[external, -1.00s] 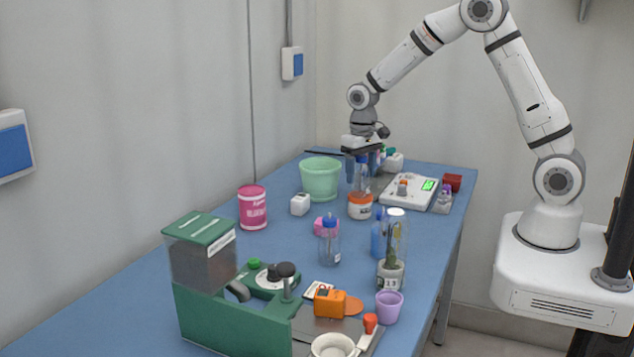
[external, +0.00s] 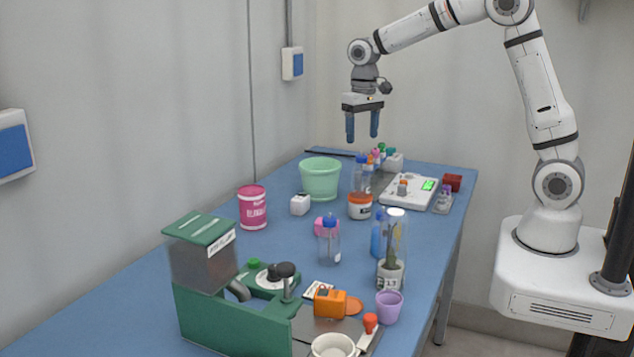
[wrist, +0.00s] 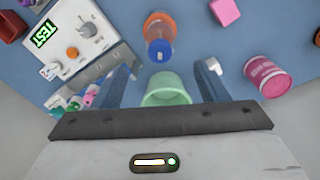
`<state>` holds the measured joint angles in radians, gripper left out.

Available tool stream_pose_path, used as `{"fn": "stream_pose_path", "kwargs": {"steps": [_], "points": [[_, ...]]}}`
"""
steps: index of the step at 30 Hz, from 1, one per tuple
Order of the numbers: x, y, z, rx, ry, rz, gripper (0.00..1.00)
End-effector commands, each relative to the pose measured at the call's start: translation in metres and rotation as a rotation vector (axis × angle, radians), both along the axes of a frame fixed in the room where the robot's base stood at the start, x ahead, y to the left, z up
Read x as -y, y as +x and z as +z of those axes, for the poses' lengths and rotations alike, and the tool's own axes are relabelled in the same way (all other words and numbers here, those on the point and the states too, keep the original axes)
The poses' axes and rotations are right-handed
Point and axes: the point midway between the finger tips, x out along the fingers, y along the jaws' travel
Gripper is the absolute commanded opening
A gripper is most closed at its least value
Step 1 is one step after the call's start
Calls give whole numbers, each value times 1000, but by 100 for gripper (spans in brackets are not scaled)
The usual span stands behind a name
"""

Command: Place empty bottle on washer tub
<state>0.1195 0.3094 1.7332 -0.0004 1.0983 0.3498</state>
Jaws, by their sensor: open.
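A clear blue-capped bottle (external: 362,180) stands upright behind an orange-lidded jar; its blue cap shows in the wrist view (wrist: 160,50). Another clear bottle with a blue cap (external: 329,248) stands mid-table. I cannot tell which is the empty bottle. The pale green tub (external: 320,181), likely the washer tub, stands left of the farther bottle, and its rim shows low in the wrist view (wrist: 166,82). My gripper (external: 362,137) is open and empty, pointing down in the air above the farther bottle, clear of it.
The orange-lidded jar (external: 360,207) stands in front of the farther bottle. A green machine (external: 240,310) fills the near end. Several small bottles stand at the back.

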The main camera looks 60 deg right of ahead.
Motion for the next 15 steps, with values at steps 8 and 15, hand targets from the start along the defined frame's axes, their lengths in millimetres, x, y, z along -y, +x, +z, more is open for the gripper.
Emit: {"fn": "stream_pose_path", "kwargs": {"steps": [8, 15], "points": [[-10, -29, 27, 30, -4, 51, 67], [-36, -124, 50, 123, -22, 218, 67]]}}
